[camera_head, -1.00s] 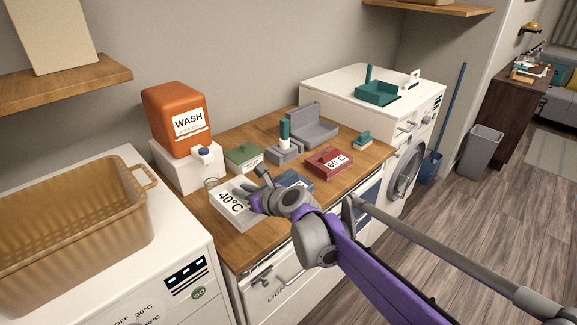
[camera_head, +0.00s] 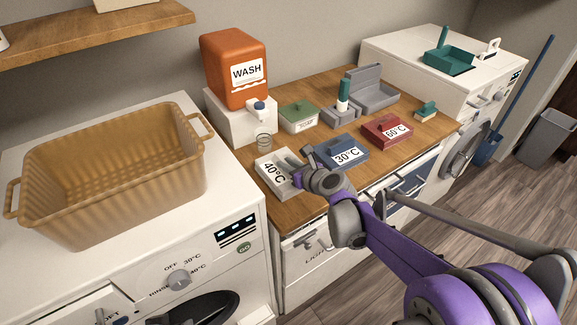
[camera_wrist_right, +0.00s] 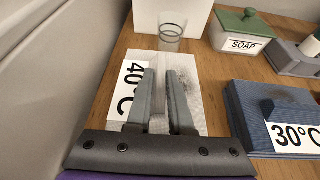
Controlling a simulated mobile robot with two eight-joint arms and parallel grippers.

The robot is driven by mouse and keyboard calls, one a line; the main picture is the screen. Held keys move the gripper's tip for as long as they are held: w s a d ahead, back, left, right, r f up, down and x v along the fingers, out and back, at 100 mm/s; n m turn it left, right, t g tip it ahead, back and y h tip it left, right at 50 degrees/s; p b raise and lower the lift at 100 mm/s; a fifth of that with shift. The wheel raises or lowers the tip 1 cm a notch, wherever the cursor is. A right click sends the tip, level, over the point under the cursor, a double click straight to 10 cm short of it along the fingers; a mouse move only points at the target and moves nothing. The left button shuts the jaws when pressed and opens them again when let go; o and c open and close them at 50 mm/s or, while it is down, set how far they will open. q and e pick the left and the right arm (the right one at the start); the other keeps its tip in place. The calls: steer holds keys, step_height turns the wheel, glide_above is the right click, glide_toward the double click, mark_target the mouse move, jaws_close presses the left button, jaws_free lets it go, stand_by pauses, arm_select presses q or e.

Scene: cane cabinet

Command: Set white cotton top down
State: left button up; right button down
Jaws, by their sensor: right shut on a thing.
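The white piece labelled 40°C (camera_head: 268,165), which I take for the white cotton top, is at the left front of the wooden counter. It also shows in the right wrist view (camera_wrist_right: 196,102), with its label to the left. My right gripper (camera_head: 296,171) is over its right part. In the right wrist view the gripper's fingers (camera_wrist_right: 164,78) are shut on a small white handle (camera_wrist_right: 158,124) on the piece. The piece lies flat, at or very near the counter top; a small gap beneath cannot be ruled out. My left gripper is not in view.
A blue 30°C box (camera_head: 345,151) and a red 60°C box (camera_head: 387,131) stand to the right. A clear glass (camera_head: 264,142), green-lidded soap box (camera_head: 298,118) and orange WASH container (camera_head: 233,70) are behind. A tan basket (camera_head: 110,175) stands on the left washer.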

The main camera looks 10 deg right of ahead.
steer(key=shift+f, duration=0.4)
steer(key=shift+f, duration=0.15)
steer(key=c, duration=0.8)
jaws_free()
